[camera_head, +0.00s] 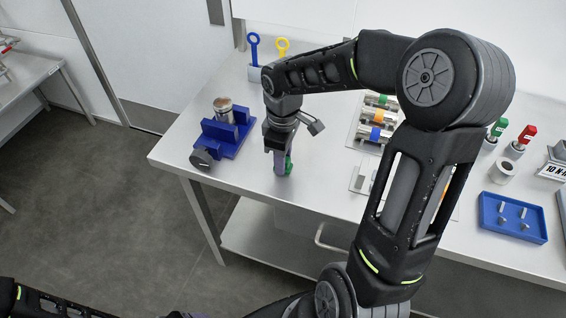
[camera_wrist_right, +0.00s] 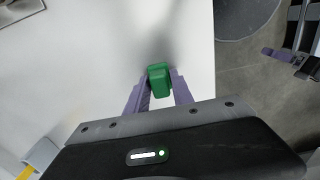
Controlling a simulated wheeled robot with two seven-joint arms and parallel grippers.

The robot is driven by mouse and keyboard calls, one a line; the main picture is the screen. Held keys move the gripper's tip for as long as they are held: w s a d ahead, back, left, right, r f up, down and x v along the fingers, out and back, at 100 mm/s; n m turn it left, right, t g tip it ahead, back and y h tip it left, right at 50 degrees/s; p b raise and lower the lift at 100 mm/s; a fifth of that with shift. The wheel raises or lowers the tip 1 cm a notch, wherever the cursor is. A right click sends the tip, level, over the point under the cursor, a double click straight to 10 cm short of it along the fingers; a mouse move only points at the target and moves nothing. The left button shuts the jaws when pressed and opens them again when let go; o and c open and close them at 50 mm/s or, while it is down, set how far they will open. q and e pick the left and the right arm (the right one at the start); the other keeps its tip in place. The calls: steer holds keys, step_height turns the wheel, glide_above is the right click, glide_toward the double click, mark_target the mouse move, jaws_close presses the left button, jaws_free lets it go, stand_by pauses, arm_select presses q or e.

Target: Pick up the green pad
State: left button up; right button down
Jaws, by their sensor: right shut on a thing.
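The green pad (camera_wrist_right: 159,80) is a small green block between the purple fingers of my right gripper (camera_wrist_right: 158,88) in the right wrist view. The fingers are shut on it from both sides. In the head view the right gripper (camera_head: 280,164) points down over the table's front left part, and a strip of the green pad (camera_head: 289,165) shows at its fingers. I cannot tell whether the pad touches the table. My left gripper (camera_wrist_right: 290,58) shows small at the right edge of the wrist view, away from the pad; its opening is unclear.
The steel table (camera_head: 330,192) has a blue fixture (camera_head: 226,138) with a metal cylinder and a dark round part (camera_head: 202,158) left of the gripper. A blue tray (camera_head: 513,218) stands at right. Metal cylinders with coloured bands (camera_head: 376,116) lie behind my right arm.

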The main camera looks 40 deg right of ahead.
steer(key=shift+r, duration=0.1)
step_height(320, 180, up, 10)
steer(key=shift+f+b, duration=0.1)
steer(key=shift+b, duration=0.45)
stand_by(0.4)
